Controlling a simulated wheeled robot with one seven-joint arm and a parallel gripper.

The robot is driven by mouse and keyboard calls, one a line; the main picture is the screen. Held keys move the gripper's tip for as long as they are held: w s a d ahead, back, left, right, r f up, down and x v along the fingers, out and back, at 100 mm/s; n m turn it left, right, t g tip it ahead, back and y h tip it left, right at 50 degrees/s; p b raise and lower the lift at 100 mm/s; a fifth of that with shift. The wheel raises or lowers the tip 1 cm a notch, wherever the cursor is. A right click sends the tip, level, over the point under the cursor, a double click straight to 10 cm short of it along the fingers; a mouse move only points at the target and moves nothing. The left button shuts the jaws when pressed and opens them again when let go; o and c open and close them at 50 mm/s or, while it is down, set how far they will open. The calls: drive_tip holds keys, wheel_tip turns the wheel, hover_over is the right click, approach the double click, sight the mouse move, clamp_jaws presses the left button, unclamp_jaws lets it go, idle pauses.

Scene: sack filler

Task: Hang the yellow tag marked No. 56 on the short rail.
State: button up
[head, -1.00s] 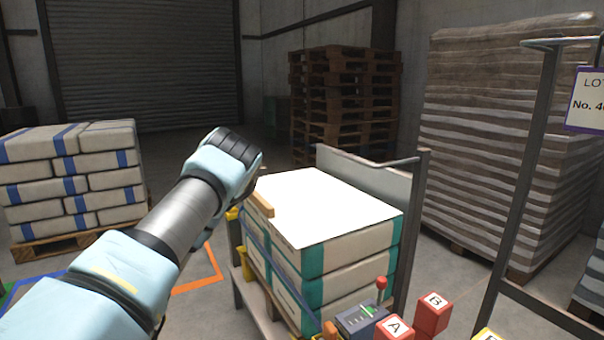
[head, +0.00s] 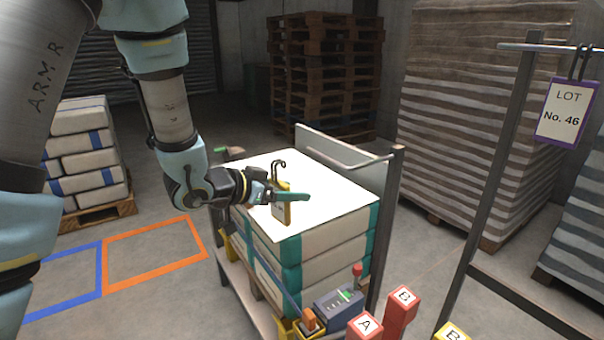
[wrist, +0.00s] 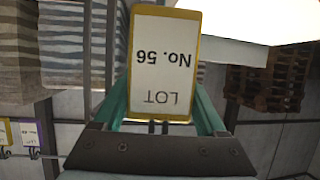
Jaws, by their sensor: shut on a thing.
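The yellow tag marked No. 56 (head: 281,213) is held in my gripper (head: 288,196), above the pale top of the stacked sacks. Its dark hook (head: 278,167) points up above the fingers. In the wrist view the tag (wrist: 164,62) appears upside down between the green fingers, with its yellow border and "LOT No. 56" readable. A rail (head: 545,47) at the upper right runs out of the picture and carries a purple-edged tag marked No. 46 (head: 566,112). I cannot tell whether this is the short rail.
A control box (head: 338,304) and red blocks (head: 400,310) stand in front. A grey post (head: 500,180) supports the upper right rail.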

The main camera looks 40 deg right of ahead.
drive_tip(key=s+d+m+g+b, duration=0.1)
drive_tip(key=s+d, duration=0.2)
drive_tip(key=d, duration=0.7)
drive_tip(key=shift+s+r+g+b, duration=0.25)
drive_tip(key=shift+s+g+b, duration=0.1)
drive_tip(key=shift+g+b, duration=0.05)
idle(0.6)
drive_tip(key=shift+d, duration=0.1)
drive_tip(key=o, duration=1.3)
